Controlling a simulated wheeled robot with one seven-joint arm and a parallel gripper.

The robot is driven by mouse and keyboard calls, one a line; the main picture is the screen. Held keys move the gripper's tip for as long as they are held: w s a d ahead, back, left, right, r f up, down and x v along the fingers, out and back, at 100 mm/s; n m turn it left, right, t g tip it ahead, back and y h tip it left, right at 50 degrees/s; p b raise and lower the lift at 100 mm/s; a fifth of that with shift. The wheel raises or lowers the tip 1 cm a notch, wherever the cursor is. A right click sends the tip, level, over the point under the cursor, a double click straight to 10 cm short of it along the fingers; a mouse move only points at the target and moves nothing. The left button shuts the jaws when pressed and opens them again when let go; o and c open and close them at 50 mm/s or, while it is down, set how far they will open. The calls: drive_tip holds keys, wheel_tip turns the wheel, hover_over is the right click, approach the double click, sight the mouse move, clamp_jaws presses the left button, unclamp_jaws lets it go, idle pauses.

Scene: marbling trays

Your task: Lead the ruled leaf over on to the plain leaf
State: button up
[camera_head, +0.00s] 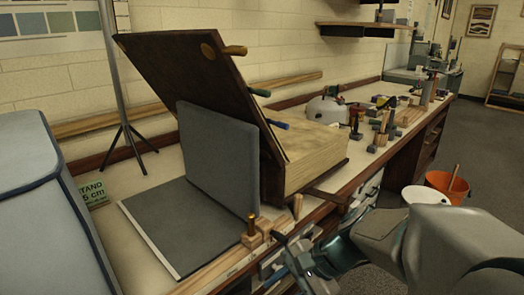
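Two grey leaves stand together on the bench like an open folder. One leaf (165,232) lies flat, dark grey with a pale strip along its left edge. The other leaf (215,150) stands nearly upright along the far side of the flat one. I see no rulings on either visible face, so I cannot tell which is ruled. My gripper (297,258) is at the front edge of the bench, right of the flat leaf and apart from both leaves. Its fingers are small and dark, and their opening is unclear.
A wooden box (312,160) with a tilted dark board (185,85) stands close behind the upright leaf. Small wooden blocks and pegs (262,228) sit at the front edge between my gripper and the leaves. A blue-grey padded object (45,200) fills the left. Buckets (447,185) stand at right.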

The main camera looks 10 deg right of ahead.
drive_tip(key=w+d+r+m+t+y+p, duration=0.1)
drive_tip(key=w+r+m+t+y+p, duration=0.3)
drive_tip(key=r, duration=0.4)
drive_tip(key=m+t+h+p, duration=0.1)
drive_tip(key=m+t+p, duration=0.8)
drive_tip(key=m, duration=0.4)
approach(282, 125)
drive_tip(key=shift+d+f+p+x, duration=0.15)
drive_tip(key=shift+p+x, duration=0.2)
drive_tip(key=shift+x, duration=2.25)
drive_tip(key=shift+d+f+p+x, duration=0.1)
drive_tip(key=shift+p+x, duration=0.25)
drive_tip(key=shift+x, duration=2.25)
drive_tip(key=shift+w, duration=0.25)
clamp_jaws()
